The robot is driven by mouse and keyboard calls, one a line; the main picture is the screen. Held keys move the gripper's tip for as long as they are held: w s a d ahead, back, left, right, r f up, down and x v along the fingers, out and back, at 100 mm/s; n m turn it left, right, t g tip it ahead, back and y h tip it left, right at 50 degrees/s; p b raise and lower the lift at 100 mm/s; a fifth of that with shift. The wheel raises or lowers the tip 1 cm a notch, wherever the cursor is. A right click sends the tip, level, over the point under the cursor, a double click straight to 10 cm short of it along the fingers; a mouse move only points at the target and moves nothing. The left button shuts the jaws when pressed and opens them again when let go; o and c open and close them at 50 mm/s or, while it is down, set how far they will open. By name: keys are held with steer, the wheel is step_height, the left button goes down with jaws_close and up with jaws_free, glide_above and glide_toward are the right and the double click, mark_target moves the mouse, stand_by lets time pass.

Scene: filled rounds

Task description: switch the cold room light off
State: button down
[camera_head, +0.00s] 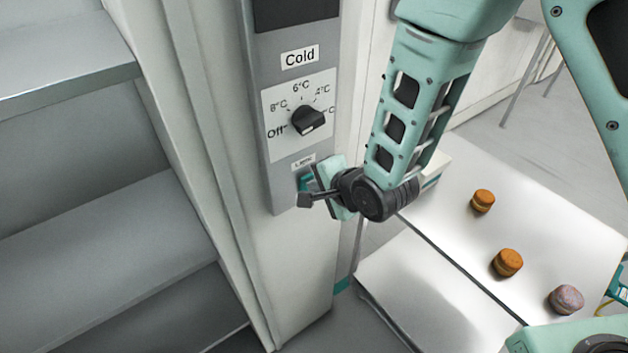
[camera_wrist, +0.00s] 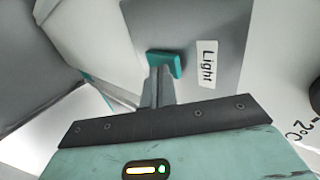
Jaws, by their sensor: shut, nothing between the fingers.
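The teal light switch (camera_head: 304,182) sits on the grey control panel (camera_head: 285,185) under a small "Light" label, partly hidden by my gripper. In the wrist view the switch (camera_wrist: 166,62) lies just beyond my fingertips, beside the "Light" label (camera_wrist: 207,64). My gripper (camera_head: 306,200) is shut and empty, in front of the lower panel. In the wrist view its fingers (camera_wrist: 158,82) overlap the switch's near edge. I cannot tell whether they touch it, or which way the switch is set.
A black temperature dial (camera_head: 308,120) sits above the switch, under the "Cold" sign (camera_head: 299,57). Empty grey shelves (camera_head: 90,240) are at the left. A white table (camera_head: 470,225) at the right bears two orange-brown round pastries (camera_head: 482,201) and a purplish one (camera_head: 566,299).

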stand_by(0.4)
steer(key=shift+w+a+r+p, duration=0.15)
steer(key=shift+w+a+p, duration=0.05)
steer(key=shift+w+p, duration=0.15)
steer(key=shift+r+p, duration=0.45)
steer(key=shift+r, duration=0.4)
steer(key=shift+s, duration=0.1)
